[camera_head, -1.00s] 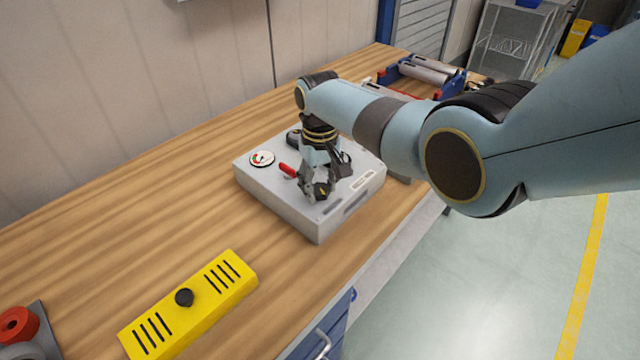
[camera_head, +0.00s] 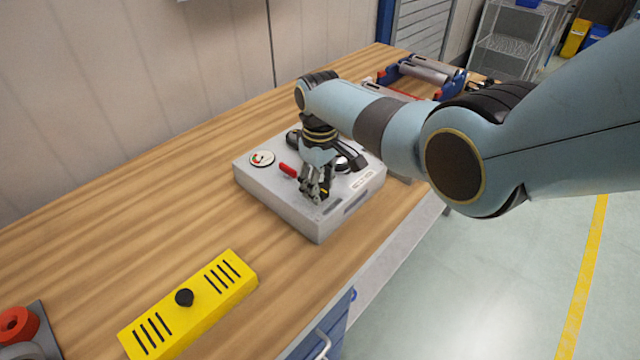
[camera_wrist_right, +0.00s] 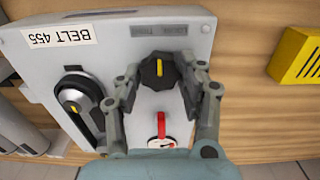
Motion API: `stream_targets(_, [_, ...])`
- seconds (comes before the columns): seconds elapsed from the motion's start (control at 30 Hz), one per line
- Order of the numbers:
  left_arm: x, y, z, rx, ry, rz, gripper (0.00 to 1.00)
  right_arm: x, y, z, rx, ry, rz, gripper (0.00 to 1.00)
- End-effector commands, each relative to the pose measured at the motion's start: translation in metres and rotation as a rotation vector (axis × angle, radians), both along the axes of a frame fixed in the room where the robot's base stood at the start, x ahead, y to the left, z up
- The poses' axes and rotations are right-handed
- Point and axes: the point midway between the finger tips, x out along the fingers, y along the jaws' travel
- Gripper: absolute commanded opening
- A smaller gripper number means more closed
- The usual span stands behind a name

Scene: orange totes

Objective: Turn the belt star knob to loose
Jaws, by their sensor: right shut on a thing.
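The black star knob (camera_wrist_right: 158,70) with a yellow pointer line sits on top of a grey box (camera_head: 264,191) marked "BELT 455". My right gripper (camera_head: 317,192) points down at the box. In the right wrist view its two fingers close on opposite sides of the knob, and the yellow line runs nearly parallel to the fingers. Faint printing beside the knob is too small to read surely. In the head view the knob is mostly hidden by the fingers. My left gripper is in neither view.
The box also carries a red lever (camera_head: 287,169), a round gauge (camera_head: 262,158) and a black-and-silver dial (camera_wrist_right: 82,100). A yellow block (camera_head: 215,293) with a black knob lies nearer on the wooden bench (camera_head: 150,210). A roller frame (camera_head: 425,72) stands at the back.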

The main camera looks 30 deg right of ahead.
Motion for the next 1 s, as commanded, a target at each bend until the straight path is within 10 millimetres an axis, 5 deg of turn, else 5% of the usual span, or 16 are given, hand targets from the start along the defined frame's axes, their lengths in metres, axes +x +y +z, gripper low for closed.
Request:
stream_targets(0.17, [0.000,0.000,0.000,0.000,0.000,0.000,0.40,0.002,0.001,0.001,0.002,-0.003,0.002,0.07])
stream_targets(0.2, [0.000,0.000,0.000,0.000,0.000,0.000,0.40,0.001,0.001,0.001,0.002,-0.003,0.002,0.45])
stream_targets(0.37, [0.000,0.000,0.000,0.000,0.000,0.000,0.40,0.001,0.001,0.001,0.002,-0.002,0.001,0.64])
stream_targets(0.77, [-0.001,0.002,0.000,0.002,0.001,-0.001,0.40,0.001,0.000,0.009,0.001,-0.002,0.000,0.64])
stream_targets(1.0, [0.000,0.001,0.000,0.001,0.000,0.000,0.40,0.001,0.000,0.056,0.000,-0.005,0.000,0.64])
